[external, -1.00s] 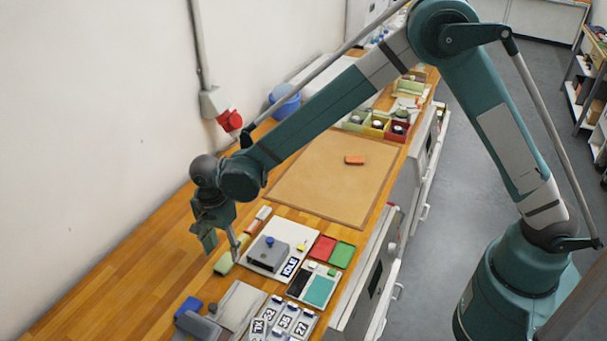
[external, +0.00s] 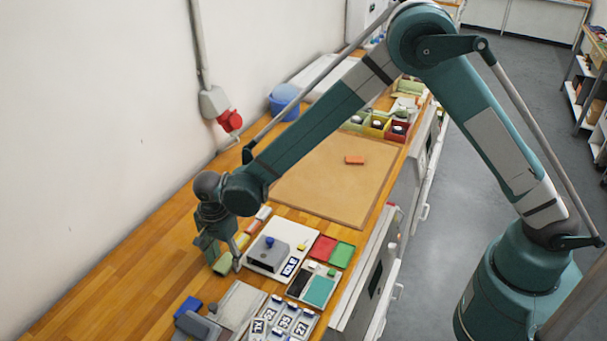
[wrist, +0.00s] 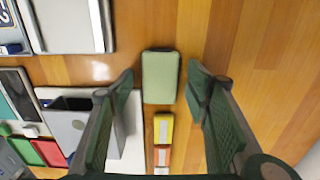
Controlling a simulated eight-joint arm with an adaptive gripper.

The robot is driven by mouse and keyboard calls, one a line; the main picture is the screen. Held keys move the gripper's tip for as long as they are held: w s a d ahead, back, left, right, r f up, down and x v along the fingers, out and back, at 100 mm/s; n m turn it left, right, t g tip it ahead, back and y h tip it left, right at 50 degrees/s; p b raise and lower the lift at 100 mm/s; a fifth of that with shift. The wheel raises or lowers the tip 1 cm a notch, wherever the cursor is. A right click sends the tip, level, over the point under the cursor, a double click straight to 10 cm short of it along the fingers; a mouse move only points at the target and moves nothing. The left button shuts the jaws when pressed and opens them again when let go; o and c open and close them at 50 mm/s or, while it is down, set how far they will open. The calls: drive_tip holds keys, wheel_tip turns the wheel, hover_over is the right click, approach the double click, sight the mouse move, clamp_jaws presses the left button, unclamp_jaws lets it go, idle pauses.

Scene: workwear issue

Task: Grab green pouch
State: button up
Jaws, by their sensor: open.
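The green pouch (wrist: 160,77) is a pale green, rounded block lying on the wooden bench in the wrist view, at the end of a row of small items. In the external view it shows partly (external: 222,265) beside my fingers. My gripper (wrist: 158,82) is open and empty, with one finger on each side of the pouch in the wrist view. In the external view my gripper (external: 224,258) points down at the bench by the pouch. I cannot tell whether the fingers touch it.
A yellow block (wrist: 163,128) and an orange-and-white one lie in line with the pouch. A white board with a grey device (external: 268,253) stands close on the right. Red (external: 322,248) and green trays lie beyond it. Bare bench lies to the left.

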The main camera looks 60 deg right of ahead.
sight(225, 262)
drive_tip(key=c, duration=1)
drive_tip(key=shift+r, duration=0.1)
drive_tip(key=shift+r+b, duration=0.35)
drive_tip(key=shift+r, duration=4.6)
